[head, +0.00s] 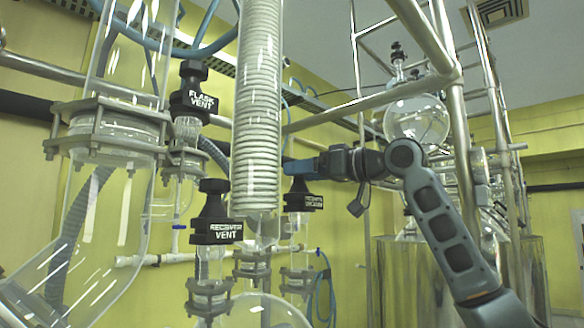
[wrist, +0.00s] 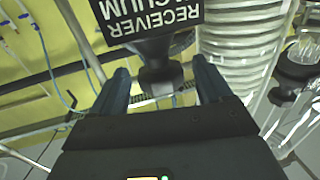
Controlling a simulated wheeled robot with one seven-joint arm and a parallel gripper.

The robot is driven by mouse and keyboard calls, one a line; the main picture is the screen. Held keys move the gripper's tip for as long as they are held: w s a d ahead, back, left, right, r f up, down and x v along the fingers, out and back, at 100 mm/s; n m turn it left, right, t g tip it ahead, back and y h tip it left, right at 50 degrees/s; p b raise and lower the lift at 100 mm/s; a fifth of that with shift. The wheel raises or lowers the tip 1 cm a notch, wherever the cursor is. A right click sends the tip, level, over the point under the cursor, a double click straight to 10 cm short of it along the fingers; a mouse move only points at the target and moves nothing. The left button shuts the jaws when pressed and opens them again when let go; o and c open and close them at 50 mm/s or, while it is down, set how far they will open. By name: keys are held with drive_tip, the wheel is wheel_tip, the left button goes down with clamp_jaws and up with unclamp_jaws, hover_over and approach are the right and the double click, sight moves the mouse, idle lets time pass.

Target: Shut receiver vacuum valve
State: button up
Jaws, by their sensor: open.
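The receiver vacuum valve (head: 304,202) has a black handle and a black label. It stands to the right of the coiled glass column in the head view. My gripper (head: 300,168) is at the height of its handle top, coming in from the right. In the wrist view the valve's label (wrist: 150,14) is upside down at the top. The black handle (wrist: 160,80) lies between the two fingers of my gripper (wrist: 160,88). The gripper is open, with a visible gap on both sides of the handle. Contact cannot be told.
The receiver vent valve (head: 216,232) and flask vent valve (head: 193,100) stand to the left. The coiled glass column (head: 258,110) is close beside my fingertips. Metal frame bars (head: 455,120) and a round glass flask (head: 416,122) are near my arm.

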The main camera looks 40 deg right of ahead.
drive_tip(key=shift+p+x, duration=0.4)
drive_tip(key=shift+x, duration=1.45)
drive_tip(key=shift+c, duration=0.4)
drive_tip(key=c, duration=0.9)
drive_tip(key=m+h+b, duration=0.1)
drive_tip(key=m+h, duration=0.1)
drive_tip(key=h, duration=0.2)
drive_tip(key=shift+m, duration=0.3)
drive_tip(key=shift+d+m+g+h+b, duration=0.2)
drive_tip(key=shift+m+h, duration=0.65)
drive_tip(key=shift+h, duration=0.4)
drive_tip(key=shift+d+m+g+h+b, duration=0.1)
drive_tip(key=shift+d+m+g+h, duration=0.1)
drive_tip(key=shift+m+h, duration=0.85)
drive_tip(key=shift+d+m+g+h+b, duration=0.2)
drive_tip(key=shift+m+h, duration=0.4)
drive_tip(key=shift+h, duration=0.9)
